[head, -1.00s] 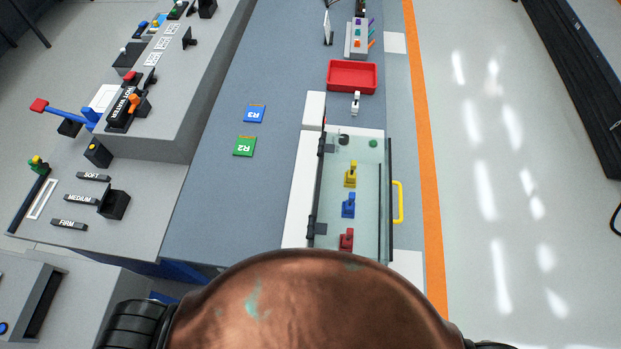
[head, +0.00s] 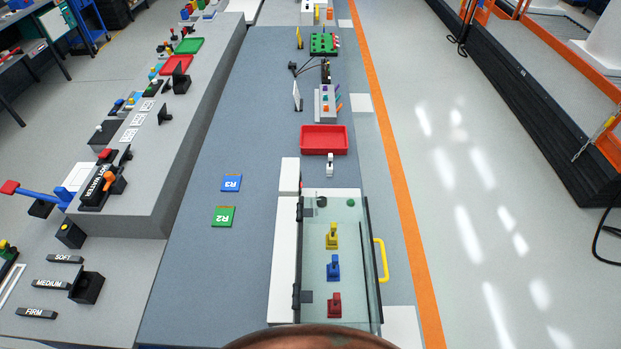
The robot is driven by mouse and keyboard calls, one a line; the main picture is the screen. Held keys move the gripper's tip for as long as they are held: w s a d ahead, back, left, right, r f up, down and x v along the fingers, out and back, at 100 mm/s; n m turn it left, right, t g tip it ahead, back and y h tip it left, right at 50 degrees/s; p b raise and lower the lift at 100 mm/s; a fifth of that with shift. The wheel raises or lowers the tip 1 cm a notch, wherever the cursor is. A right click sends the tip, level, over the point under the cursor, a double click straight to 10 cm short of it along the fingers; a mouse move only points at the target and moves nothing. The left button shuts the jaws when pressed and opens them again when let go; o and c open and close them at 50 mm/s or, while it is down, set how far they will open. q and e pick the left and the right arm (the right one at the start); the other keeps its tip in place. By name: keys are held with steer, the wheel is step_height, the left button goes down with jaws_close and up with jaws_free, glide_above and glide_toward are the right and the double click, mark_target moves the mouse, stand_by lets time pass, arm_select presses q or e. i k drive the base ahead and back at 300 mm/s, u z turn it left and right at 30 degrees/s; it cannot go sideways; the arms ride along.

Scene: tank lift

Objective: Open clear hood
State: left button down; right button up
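The clear hood (head: 345,225) lies closed over a white base on the bench, with black hinges on its left side. A yellow handle (head: 382,260) sticks out from its right edge. Under the clear panel stand a yellow toggle (head: 332,236), a blue toggle (head: 333,268) and a red toggle (head: 334,304). Neither my left nor my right gripper shows in the head view.
A red tray (head: 324,139) and a small white lever (head: 330,165) stand beyond the hood. Cards R3 (head: 231,182) and R2 (head: 223,216) lie to its left. An orange floor stripe (head: 405,215) runs along the right. The floor beyond it is clear near the hood.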

mark_target(299, 296)
steer(key=u, duration=1.35)
steer(key=k, duration=2.05)
steer(key=z, duration=0.9)
steer(key=i, duration=1.05)
steer(key=u, duration=0.05)
